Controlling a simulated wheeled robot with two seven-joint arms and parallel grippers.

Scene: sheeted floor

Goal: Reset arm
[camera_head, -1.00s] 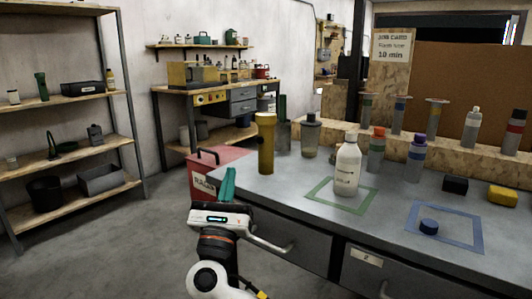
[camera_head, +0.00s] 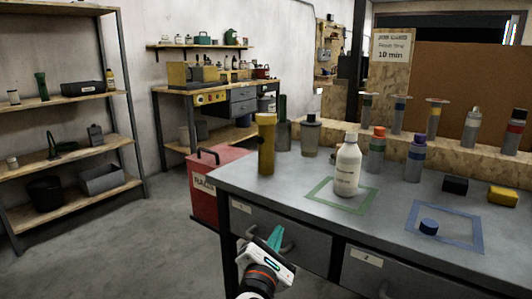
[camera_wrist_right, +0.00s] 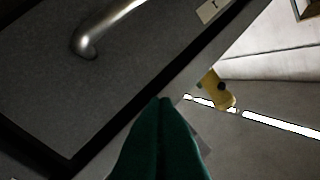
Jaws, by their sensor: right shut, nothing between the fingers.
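My right gripper (camera_head: 275,238) has green fingers and is low in front of the workbench's drawer fronts in the head view. Its fingers are pressed together and empty. In the right wrist view the shut fingers (camera_wrist_right: 162,105) point toward the bench's drawer front and its metal handle (camera_wrist_right: 108,25). I cannot tell whether the fingertips touch the drawer front. My left gripper is not in view.
The grey workbench (camera_head: 280,195) holds a white bottle (camera_head: 347,168) in a green square, a blue cap (camera_head: 429,226) in a blue square, and a yellow cylinder (camera_head: 266,143). A red bin (camera_head: 207,205) stands left of it. Open floor (camera_head: 120,255) lies further left.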

